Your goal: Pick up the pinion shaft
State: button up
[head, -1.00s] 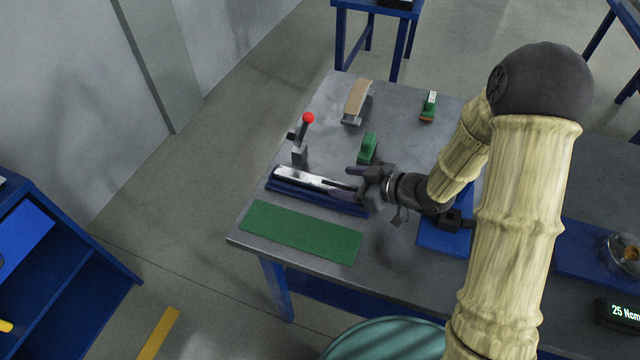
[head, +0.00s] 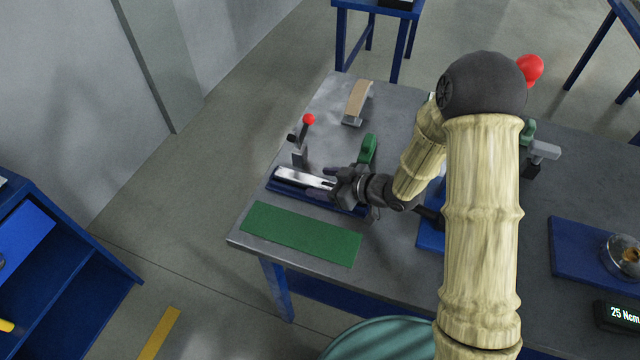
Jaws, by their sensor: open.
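A long shiny silver piece (head: 300,177) lies in a narrow blue tray (head: 285,190) near the table's left edge. It may be the pinion shaft, but its details are too small to be sure. My gripper (head: 334,184) is open at the right end of this silver piece, over the tray. The gripper covers the piece's right end, and I cannot tell whether the fingers touch it.
A red-knobbed lever clamp (head: 301,150) stands behind the tray, close to its left part. A green object (head: 367,148) stands behind my gripper. A flat green mat (head: 300,234) lies in front. A brush (head: 357,99) lies farther back. My arm hides the table's middle.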

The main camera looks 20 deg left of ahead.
jog(key=shift+s+d, duration=0.15)
jog(key=shift+s, duration=0.1)
grip_shut()
jog(key=shift+r, duration=0.1)
jog(key=shift+r, duration=0.1)
dwell(0.3)
